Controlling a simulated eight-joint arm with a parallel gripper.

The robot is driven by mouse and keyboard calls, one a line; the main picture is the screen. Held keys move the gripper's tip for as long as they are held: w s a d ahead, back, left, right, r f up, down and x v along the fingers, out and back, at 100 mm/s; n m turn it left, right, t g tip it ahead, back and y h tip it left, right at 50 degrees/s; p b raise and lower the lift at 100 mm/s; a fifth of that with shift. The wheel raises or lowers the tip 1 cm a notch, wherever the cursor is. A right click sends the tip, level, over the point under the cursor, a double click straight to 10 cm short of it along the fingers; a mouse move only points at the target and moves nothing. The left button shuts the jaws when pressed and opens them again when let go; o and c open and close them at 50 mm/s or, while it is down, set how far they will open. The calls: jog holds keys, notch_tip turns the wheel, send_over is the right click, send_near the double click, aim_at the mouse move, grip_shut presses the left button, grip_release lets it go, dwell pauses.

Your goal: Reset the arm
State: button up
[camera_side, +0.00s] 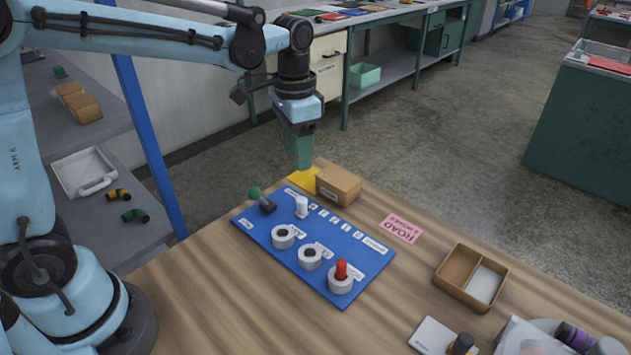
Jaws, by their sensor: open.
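My arm reaches in from the left over the wooden table (210,300). My gripper (302,164) points down with green fingers near the table's far edge, above and behind the blue board (345,285). It is open, and I see nothing held in it. The gap between its fingers is hard to make out from this side. The fingertips appear close to a yellow patch (298,179) and a cardboard box (338,186); whether they touch either I cannot tell.
A pink sign (401,228) and brown divided tray (452,273) lie right.

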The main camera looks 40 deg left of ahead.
jog(key=s+a+n+t, duration=0.2)
jog(key=s+n+t, duration=0.2)
jog(key=s+t, duration=0.3)
jog(key=shift+s+a, duration=0.25)
jog(key=shift+s, duration=1.8)
